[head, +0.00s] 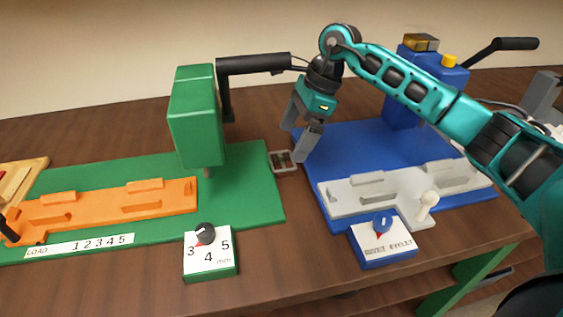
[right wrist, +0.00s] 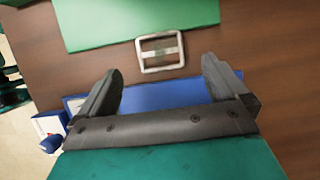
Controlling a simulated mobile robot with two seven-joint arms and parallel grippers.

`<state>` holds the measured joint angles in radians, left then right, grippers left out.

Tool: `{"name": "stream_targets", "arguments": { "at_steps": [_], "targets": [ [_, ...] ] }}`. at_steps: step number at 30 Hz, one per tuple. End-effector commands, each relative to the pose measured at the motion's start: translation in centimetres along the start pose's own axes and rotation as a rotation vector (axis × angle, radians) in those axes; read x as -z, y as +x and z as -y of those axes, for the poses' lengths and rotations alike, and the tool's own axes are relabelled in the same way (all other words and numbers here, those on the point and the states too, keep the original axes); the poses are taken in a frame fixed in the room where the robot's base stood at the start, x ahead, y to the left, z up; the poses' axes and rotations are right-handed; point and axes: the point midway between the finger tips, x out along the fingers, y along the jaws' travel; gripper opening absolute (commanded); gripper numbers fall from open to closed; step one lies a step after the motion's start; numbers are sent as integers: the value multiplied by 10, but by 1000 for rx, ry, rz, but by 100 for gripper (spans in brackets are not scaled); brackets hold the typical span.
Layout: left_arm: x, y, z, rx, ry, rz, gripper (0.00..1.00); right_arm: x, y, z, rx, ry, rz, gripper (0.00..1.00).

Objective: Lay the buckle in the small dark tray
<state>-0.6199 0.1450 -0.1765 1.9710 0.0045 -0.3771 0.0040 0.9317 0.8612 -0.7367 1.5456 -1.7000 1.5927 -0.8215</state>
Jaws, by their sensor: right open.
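A pale metal frame with a bar across its middle, which looks like the buckle (head: 270,157), lies flat on the brown table in the gap between the green and blue bases. In the right wrist view the buckle (right wrist: 141,57) lies just beyond my fingertips, with brown showing inside the frame. My right gripper (head: 301,143) is open and empty, pointing down above the blue base's left edge, near the buckle and apart from it. Its spread fingers (right wrist: 162,68) also show in the right wrist view. I cannot make out a separate small dark tray. My left gripper is not in view.
A green press (head: 196,118) with an orange fixture (head: 110,208) stands left; a blue press (head: 404,105) with a grey fixture (head: 360,192) stands right. A green dial box (head: 209,262) and a blue dial box (head: 384,246) sit in front.

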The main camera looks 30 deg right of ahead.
Motion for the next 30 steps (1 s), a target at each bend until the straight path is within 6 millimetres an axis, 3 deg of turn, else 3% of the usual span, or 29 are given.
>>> {"name": "stream_targets", "arguments": {
  "at_steps": [5, 13, 21, 30],
  "targets": [
    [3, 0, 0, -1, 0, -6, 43, 1, 11, 0, -2, 0, 0, 100],
    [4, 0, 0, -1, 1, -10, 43, 3, 49, -1, -3, 1, 0, 100],
    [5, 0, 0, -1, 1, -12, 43, 3, 54, 0, 1, 0, -1, 99],
    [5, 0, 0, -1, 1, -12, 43, 3, 53, 0, 1, 0, -1, 70]
  ]
}}
